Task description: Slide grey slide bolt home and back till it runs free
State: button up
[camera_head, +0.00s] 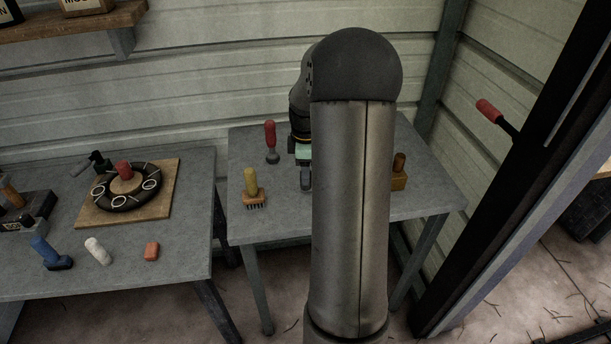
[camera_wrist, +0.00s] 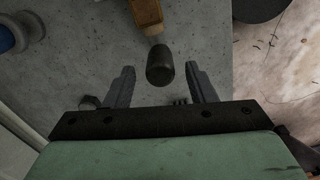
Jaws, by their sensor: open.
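My gripper (camera_head: 305,184) points down over the right-hand grey table, mostly behind my arm in the head view. In the wrist view its two fingers (camera_wrist: 159,70) are apart. A dark grey rounded cylinder (camera_wrist: 160,66) shows between the fingertips, with a gap on each side. I cannot tell whether this is the knob of the grey slide bolt or how high it stands. A small dark round piece (camera_wrist: 89,102) shows beside the left finger. No slide bolt can be made out for certain in the head view; my arm covers part of the table.
On the right table (camera_head: 345,205) stand a red-handled tool (camera_head: 271,140), a yellow-handled brush (camera_head: 251,188) and a brown wooden block piece (camera_head: 399,170). The left table (camera_head: 190,240) holds a wooden board (camera_head: 165,205) with a black ring. A red-gripped lever (camera_head: 490,110) juts from the dark post.

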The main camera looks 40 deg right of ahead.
jog(key=shift+f, duration=1.7)
